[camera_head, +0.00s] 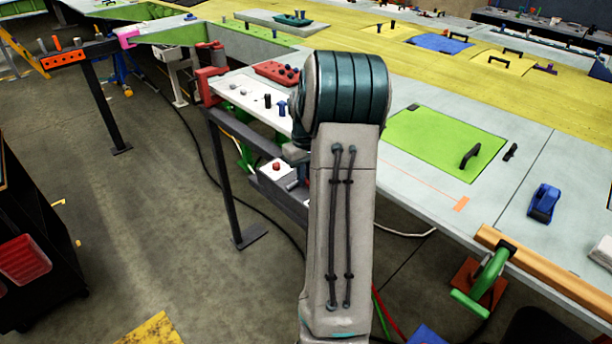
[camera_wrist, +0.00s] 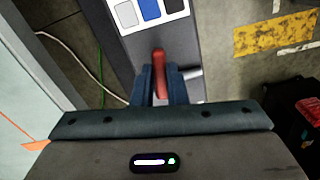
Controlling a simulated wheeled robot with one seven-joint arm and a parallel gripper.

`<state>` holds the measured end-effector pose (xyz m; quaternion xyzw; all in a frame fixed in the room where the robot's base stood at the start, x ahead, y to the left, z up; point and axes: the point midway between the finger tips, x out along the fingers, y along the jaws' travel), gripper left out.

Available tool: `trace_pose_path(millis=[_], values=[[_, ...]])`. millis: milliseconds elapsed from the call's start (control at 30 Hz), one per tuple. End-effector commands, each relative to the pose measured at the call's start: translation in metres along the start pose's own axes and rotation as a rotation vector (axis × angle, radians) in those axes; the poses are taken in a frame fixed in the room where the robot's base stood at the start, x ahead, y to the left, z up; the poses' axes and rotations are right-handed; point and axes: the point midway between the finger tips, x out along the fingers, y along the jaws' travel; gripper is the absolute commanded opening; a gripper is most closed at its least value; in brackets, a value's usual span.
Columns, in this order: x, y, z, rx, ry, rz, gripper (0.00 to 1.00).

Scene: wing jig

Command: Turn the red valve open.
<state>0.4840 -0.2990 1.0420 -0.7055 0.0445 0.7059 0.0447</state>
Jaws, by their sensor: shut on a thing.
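The red valve shows in the wrist view as a red handle (camera_wrist: 159,68), seen nearly end-on. My gripper (camera_wrist: 158,82) has its two blue-grey fingers shut on this red handle, one on each side. A short pale metal pipe end (camera_wrist: 192,73) sticks out to the right, just beside the fingers.
A white cable (camera_wrist: 75,55) hangs at the left. In the head view a control box with a red button (camera_head: 276,168) sits under the wing jig (camera_head: 520,195). A dark cart (camera_head: 35,250) stands left; floor between is open.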

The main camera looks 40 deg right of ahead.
Motion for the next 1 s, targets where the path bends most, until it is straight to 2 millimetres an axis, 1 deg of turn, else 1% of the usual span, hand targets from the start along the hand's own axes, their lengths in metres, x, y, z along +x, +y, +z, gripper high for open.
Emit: trace_pose_path(millis=[500,1000], values=[[0.001,-0.012,-0.004,0.483,0.003,0.001,0.0],[-0.001,-0.021,-0.012,0.955,0.003,0.0,0.0]])
